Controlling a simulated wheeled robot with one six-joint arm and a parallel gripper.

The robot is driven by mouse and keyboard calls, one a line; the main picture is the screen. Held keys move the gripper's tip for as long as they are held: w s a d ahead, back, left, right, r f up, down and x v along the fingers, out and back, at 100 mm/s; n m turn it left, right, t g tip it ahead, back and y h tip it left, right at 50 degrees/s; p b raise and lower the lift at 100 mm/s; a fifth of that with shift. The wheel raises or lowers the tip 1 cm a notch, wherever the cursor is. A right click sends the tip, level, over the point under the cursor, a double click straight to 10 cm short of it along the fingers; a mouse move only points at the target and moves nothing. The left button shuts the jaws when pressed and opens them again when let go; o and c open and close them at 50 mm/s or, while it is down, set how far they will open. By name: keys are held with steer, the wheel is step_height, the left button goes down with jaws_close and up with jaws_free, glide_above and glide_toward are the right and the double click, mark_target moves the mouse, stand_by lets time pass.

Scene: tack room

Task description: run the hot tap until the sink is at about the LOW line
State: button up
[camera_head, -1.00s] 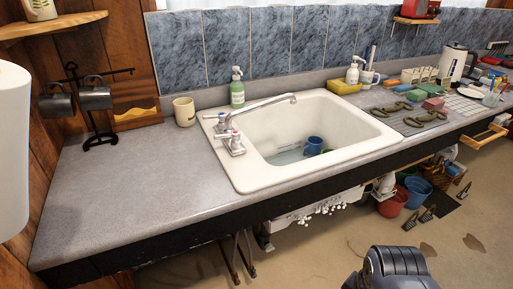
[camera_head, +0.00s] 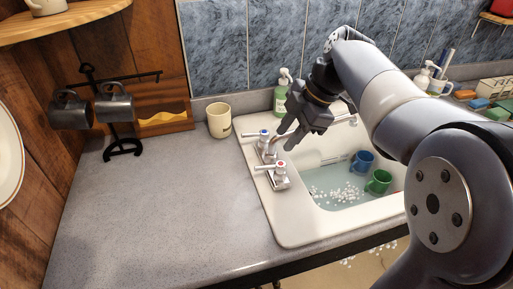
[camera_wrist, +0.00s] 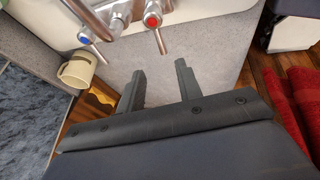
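The white sink (camera_head: 284,228) holds shallow water (camera_head: 335,198) with white bits, a blue mug (camera_head: 361,162) and a green mug (camera_head: 379,182). I cannot make out a LOW line. The red-marked hot tap handle (camera_head: 281,169) sits on the sink's left rim, nearer than the blue-marked cold handle (camera_head: 263,136). In the wrist view the red handle (camera_wrist: 153,21) and blue handle (camera_wrist: 86,39) lie beyond the fingertips. My gripper (camera_head: 287,138) is above the taps, its fingers apart and empty; they show apart in the wrist view too (camera_wrist: 160,72).
A cream cup (camera_head: 219,121) stands left of the taps, and a green soap bottle (camera_head: 281,95) behind them. A black rack (camera_head: 124,148) with dark mugs stands farther left. The grey counter (camera_head: 170,210) left of the sink is clear.

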mark_target(265, 166)
steer(key=x, duration=1)
steer(key=shift+f, duration=0.3)
steer(key=shift+c, duration=0.4)
jaws_close()
